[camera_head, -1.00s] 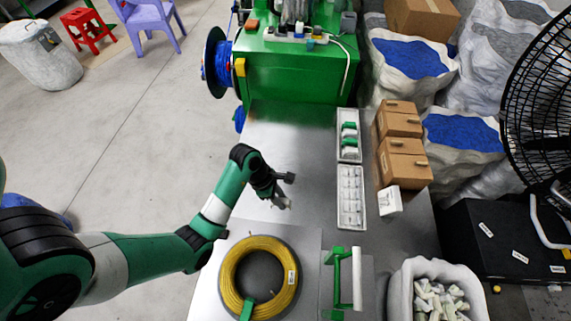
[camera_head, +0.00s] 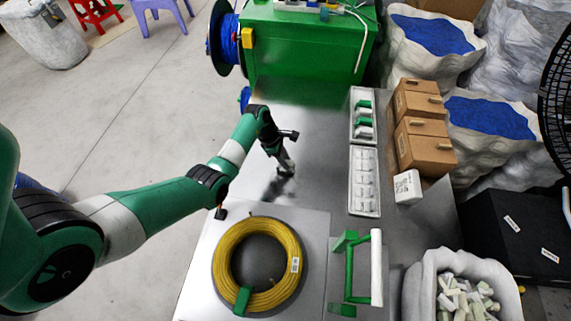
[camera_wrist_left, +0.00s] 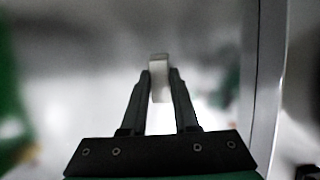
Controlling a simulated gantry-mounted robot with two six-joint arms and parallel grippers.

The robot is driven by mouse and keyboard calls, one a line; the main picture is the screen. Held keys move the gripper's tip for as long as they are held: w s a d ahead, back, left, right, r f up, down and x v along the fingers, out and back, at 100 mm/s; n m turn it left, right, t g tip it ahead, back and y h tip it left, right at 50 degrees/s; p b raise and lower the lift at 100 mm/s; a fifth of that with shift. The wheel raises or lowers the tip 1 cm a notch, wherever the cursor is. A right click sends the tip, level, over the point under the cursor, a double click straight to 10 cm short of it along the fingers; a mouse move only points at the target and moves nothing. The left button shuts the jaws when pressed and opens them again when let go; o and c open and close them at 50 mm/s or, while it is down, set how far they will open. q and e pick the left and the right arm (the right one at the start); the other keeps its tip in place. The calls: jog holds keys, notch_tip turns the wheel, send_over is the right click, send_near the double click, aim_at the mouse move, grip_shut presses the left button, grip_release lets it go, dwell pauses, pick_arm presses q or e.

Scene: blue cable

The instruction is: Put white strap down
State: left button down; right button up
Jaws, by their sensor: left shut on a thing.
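My left gripper (camera_head: 287,167) is over the bare metal table, beyond the yellow cable coil. In the left wrist view its two fingers (camera_wrist_left: 160,85) are shut on a small white strap (camera_wrist_left: 159,64), which sticks out past the fingertips. The strap is too small to make out in the head view, and I cannot tell whether it touches the table. White straps also lie in the long white tray (camera_head: 351,180) to the right of the gripper. My right gripper is not in view.
The yellow coil (camera_head: 224,249) lies on a plate at the front. A green stand with a white bar (camera_head: 376,268) is to its right. Brown boxes (camera_head: 425,145) stand right of the trays. A green machine (camera_head: 300,50) closes the far end. The table around the gripper is clear.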

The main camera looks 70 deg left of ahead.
pick_arm(q)
jog(key=shift+f, duration=0.25)
jog(key=c, duration=0.7)
grip_release()
jog(key=shift+o, duration=0.2)
jog(key=p+v, duration=0.6)
jog(key=v, duration=0.6)
